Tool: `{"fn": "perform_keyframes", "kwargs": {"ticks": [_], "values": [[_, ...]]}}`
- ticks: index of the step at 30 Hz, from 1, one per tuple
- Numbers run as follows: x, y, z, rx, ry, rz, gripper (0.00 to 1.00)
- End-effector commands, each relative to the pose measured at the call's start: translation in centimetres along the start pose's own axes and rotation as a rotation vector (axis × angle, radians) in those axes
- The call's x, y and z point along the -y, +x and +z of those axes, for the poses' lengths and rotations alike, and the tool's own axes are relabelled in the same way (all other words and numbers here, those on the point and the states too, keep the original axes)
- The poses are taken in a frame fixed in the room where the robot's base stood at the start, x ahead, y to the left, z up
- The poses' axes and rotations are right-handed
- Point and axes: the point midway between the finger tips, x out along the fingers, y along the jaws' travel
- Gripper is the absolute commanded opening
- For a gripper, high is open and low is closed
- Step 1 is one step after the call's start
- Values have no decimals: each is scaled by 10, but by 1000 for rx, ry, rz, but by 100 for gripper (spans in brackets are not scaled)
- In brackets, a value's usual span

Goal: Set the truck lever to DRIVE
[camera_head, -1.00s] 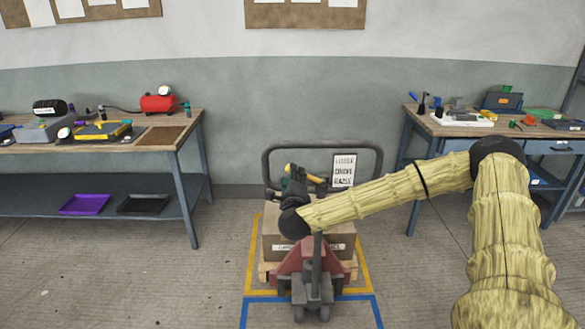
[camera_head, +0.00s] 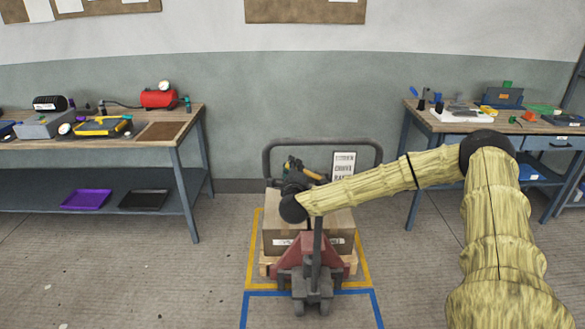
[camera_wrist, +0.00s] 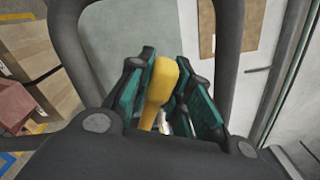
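The pallet truck (camera_head: 312,255) stands in the middle of the floor, red and dark grey, with a black loop frame behind it. The wrist view shows the yellow handle (camera_wrist: 161,82) between the teal finger pads (camera_wrist: 165,95). The fingers are drawn in close on both sides and look shut on it. The base of the lever is hidden by my gripper and wrist. A white sign (camera_head: 344,163) with three lines of lettering hangs on the loop frame; its middle line seems to read DRIVE.
A box (camera_head: 284,240) sits on a pallet at the truck, inside yellow and blue floor lines. A workbench with tools (camera_head: 190,122) stands at left, another (camera_head: 415,112) at right. The floor between the benches and truck is clear.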

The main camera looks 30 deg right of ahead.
Motion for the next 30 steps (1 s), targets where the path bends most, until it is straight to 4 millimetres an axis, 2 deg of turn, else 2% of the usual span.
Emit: {"fn": "perform_keyframes", "kwargs": {"ticks": [6,10,21,30], "values": [[-1,0,0,0,-2,0,0],[-8,0,-1,2,-44,1,0],[-48,0,-9,2,-375,0,0],[-58,-1,-14,2,-491,2,0]]}}
